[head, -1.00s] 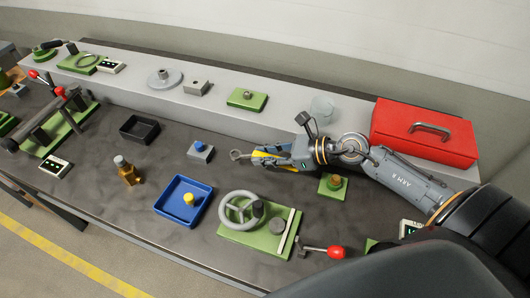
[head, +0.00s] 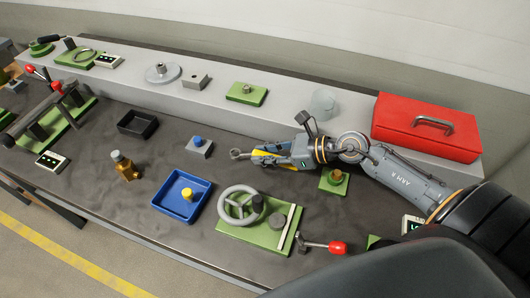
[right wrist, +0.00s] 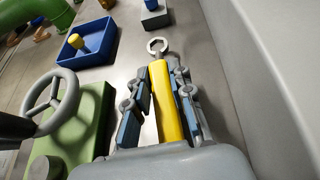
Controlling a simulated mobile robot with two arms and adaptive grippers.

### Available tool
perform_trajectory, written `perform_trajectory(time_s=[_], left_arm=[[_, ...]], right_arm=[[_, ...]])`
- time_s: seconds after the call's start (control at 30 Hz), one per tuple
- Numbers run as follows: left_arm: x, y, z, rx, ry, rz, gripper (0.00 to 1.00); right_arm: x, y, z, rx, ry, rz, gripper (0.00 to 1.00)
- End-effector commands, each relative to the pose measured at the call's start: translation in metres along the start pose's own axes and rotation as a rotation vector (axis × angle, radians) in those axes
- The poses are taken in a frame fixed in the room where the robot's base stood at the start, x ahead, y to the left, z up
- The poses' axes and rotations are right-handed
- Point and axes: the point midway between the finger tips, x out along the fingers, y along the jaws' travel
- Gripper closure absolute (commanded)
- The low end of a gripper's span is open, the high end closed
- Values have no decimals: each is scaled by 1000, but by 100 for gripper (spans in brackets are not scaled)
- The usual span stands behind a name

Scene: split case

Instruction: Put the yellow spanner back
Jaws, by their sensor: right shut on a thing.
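The yellow spanner (right wrist: 165,100) has a yellow handle and a grey ring end. It lies lengthwise between the fingers of my right gripper (right wrist: 162,95), which is shut on it. In the head view the spanner's ring end (head: 236,154) sticks out to the left of my right gripper (head: 262,157). The gripper is over the bench near the foot of the grey raised ledge. I cannot tell how high the spanner is above the bench. My left gripper is not in view.
A red toolbox (head: 426,127) stands at the right on the grey ledge (head: 215,103). A blue tray (head: 161,203) with a yellow knob, a blue-button box (head: 199,149) and a green handwheel plate (head: 246,238) are near the gripper. A black tray (head: 136,124) is farther left.

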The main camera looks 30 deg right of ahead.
Motion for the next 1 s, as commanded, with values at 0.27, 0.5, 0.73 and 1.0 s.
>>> perform_trajectory(time_s=[0.27, 0.5, 0.73, 1.0], left_arm=[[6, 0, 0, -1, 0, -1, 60], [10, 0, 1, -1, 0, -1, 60], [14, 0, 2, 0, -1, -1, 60], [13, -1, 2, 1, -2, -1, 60]], right_arm=[[3, 0, -6, -1, -1, 0, 100], [5, 0, -10, 0, -1, 0, 100], [7, 0, -14, 0, -1, 0, 100], [6, 0, -14, 0, 0, 0, 52]])
